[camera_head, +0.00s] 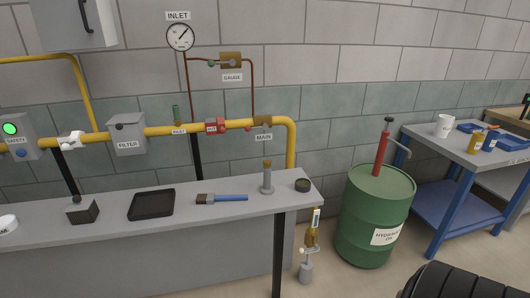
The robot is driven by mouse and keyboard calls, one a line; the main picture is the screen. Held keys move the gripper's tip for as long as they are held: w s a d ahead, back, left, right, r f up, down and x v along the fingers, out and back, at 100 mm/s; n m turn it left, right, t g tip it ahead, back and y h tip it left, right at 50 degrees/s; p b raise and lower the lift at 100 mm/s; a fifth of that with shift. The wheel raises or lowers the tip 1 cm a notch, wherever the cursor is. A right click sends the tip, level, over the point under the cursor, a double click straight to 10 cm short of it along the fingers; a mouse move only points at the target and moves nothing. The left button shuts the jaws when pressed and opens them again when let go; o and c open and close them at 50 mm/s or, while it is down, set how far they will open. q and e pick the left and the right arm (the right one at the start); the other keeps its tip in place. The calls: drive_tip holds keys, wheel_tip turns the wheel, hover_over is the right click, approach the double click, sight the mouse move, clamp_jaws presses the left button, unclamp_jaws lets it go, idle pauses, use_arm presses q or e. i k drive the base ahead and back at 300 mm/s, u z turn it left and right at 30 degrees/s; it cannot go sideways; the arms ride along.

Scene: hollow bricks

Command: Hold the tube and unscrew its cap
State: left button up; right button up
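A slim upright grey tube-like piece (267,182) with a tan top (267,163) stands on the grey bench (170,202), near its right end. It looks like the tube with its cap on, but it is small and I cannot make out any thread. A short dark round piece (302,185) sits just to its right, apart from it. Neither of my grippers is in view, and nothing is seen touching the tube.
A brush with a blue handle (230,198), a black tray (152,204) and a dark block (82,211) lie left on the bench. Yellow pipe (160,130) runs behind. A green drum (372,215), blue-framed table (445,190) and black ribbed object (470,284) are right.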

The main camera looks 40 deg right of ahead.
sight(267, 189)
drive_tip(key=z, duration=0.9)
drive_tip(key=i, duration=1.05)
drive_tip(key=z, duration=0.6)
